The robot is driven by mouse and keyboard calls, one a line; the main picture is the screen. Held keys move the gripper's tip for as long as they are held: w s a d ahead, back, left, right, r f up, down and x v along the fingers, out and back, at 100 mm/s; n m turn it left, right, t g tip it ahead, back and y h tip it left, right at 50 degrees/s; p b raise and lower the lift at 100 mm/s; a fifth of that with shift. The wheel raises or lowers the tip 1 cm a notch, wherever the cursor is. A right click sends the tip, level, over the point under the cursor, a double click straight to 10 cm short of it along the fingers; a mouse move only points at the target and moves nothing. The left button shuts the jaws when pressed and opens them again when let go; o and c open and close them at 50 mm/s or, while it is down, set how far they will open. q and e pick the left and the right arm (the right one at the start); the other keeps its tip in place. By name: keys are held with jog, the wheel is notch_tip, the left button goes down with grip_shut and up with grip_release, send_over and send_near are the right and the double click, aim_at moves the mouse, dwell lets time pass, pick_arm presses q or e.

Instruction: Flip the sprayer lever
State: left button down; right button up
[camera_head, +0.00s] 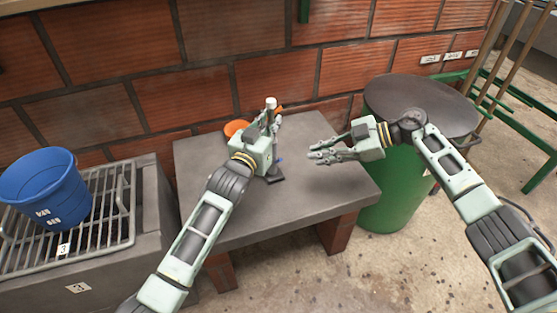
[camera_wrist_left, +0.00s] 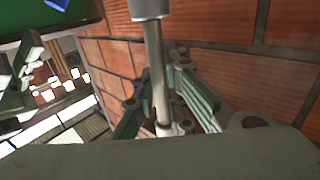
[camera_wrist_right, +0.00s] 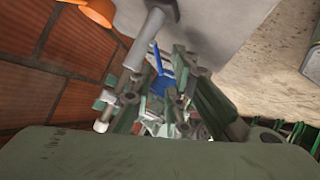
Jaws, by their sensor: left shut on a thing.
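The sprayer is a slim grey upright post with a pale cylindrical top (camera_head: 271,103), standing on a dark base (camera_head: 276,180) on the grey slab. My left gripper (camera_head: 271,128) is shut around its post. In the left wrist view the metal rod (camera_wrist_left: 157,70) runs between the fingers. A small blue part (camera_head: 280,160) shows low beside the post; I cannot tell whether it is the lever. My right gripper (camera_head: 316,152) is open and empty, to the right of the sprayer and apart from it. The sprayer's grey cylinder (camera_wrist_right: 146,38) shows in the right wrist view.
Orange items (camera_head: 236,128) lie behind the sprayer near the brick wall (camera_head: 220,90). A blue bucket (camera_head: 45,190) stands on a metal grate (camera_head: 110,215) at left. A green barrel with a dark lid (camera_head: 420,95) stands at right. The slab's front (camera_head: 300,200) is clear.

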aim_at(279, 160)
jog(key=a+f+n, duration=0.1)
jog(key=a, duration=0.2)
jog(key=w+a+f+n+y, duration=0.1)
jog(key=a+f, duration=0.1)
jog(key=a, duration=0.2)
jog(key=a+f+n+y, duration=0.1)
jog(key=a+n, duration=0.1)
jog(key=a, duration=0.2)
jog(key=shift+w+a+f, duration=0.25)
jog(key=shift+w, duration=0.05)
grip_shut()
